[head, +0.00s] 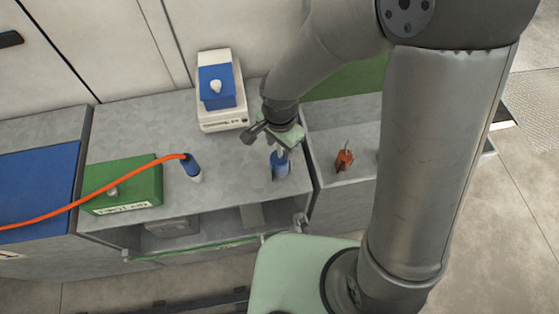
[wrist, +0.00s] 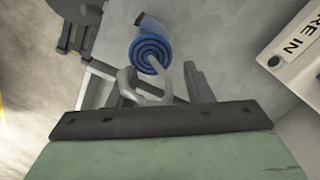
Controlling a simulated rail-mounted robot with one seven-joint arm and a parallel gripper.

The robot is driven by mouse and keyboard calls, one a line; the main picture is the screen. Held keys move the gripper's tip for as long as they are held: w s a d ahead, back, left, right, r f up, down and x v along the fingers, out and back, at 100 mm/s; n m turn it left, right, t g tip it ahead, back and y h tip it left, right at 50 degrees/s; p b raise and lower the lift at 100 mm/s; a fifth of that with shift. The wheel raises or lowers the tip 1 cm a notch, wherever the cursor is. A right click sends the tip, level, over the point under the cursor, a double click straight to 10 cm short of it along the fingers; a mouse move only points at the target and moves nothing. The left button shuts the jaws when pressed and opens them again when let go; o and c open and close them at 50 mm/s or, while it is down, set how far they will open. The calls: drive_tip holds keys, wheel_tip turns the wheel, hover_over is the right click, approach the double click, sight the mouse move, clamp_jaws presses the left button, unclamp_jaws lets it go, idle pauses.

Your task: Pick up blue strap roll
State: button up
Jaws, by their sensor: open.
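The blue strap roll (head: 281,165) stands on the grey worktop near its front right edge in the head view. In the wrist view the roll (wrist: 150,50) shows as a blue and dark spiral at the upper middle, with a loose end at its upper left. My gripper (head: 282,150) is right above the roll and points down at it, its jaws open. In the wrist view the gripper's grey fingers (wrist: 160,88) lie just below the roll and partly overlap its lower edge. I cannot tell whether they touch it.
A white scale (head: 222,119) with a blue box stands behind. An orange hose ends in a blue and white fitting (head: 191,168) to the left, beside a green box (head: 125,184). A red-orange item (head: 344,158) sits in the bay to the right. The mid worktop is clear.

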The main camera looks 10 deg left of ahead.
clamp_jaws()
drive_tip(key=shift+r, duration=0.15)
